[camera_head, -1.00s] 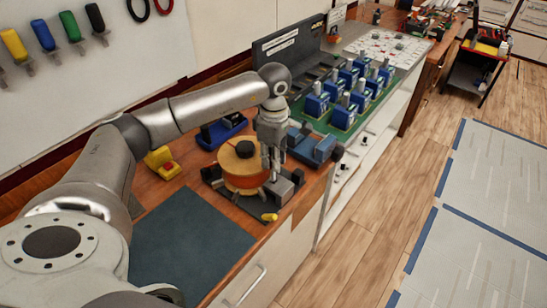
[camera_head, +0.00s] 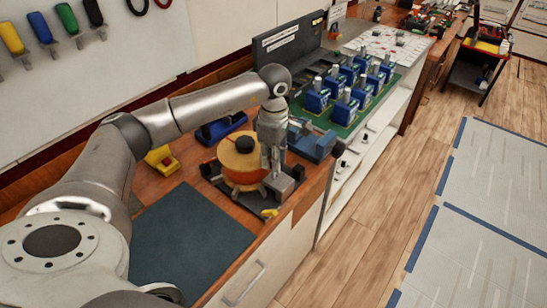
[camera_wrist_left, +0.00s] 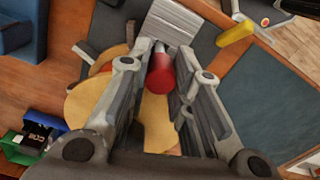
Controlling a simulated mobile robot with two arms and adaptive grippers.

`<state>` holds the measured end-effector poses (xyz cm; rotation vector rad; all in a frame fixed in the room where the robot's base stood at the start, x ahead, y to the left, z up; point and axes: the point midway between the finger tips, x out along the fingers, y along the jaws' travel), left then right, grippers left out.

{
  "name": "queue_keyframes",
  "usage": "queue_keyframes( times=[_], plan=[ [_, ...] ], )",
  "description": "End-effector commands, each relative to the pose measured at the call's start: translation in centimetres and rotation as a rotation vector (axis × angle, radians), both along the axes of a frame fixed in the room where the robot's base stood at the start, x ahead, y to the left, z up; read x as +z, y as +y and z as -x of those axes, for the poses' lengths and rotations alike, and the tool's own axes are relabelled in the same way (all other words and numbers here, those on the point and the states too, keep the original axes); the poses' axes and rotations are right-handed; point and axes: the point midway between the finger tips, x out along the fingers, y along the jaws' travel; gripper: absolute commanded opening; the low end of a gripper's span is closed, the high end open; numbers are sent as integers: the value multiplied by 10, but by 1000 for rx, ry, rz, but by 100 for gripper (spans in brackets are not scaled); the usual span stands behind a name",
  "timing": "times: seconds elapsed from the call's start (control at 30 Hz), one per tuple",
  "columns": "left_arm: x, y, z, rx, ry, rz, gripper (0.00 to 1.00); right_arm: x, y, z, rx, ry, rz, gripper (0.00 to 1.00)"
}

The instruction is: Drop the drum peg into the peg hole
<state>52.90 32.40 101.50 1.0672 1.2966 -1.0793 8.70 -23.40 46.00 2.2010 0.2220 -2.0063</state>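The drum peg (camera_wrist_left: 160,76) has a round red head and a short metal shaft. It sits between the fingers of my left gripper (camera_wrist_left: 164,50) in the left wrist view, and the fingers appear closed against its sides. In the head view my left gripper (camera_head: 272,168) is at the right side of the orange-and-tan drum (camera_head: 240,172), above the grey block (camera_head: 285,183). The peg is hidden there behind the fingers. I cannot make out the peg hole. My right gripper is not in view.
A yellow piece (camera_head: 269,213) lies near the bench edge. A blue vise-like tool (camera_head: 312,145) stands behind the gripper, with several blue breakers (camera_head: 343,112) beyond. A dark mat (camera_head: 190,240) leaves clear room in front.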

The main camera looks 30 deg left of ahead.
Motion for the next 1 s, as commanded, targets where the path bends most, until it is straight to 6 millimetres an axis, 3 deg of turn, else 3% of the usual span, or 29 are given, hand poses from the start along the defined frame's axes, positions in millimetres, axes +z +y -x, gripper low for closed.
queue_keyframes(
  times=[0.03, 0.17, 0.57, 1.0],
  plan=[
    [-1, 0, 1, -1, 3, 1, 29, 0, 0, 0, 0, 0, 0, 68],
    [-1, 0, 1, -1, 3, 0, 45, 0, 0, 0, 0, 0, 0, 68],
    [5, 0, 0, 0, 1, 0, 45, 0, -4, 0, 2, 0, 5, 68],
    [90, 0, -1, -1, -2, 1, 45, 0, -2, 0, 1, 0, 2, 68]
  ],
)
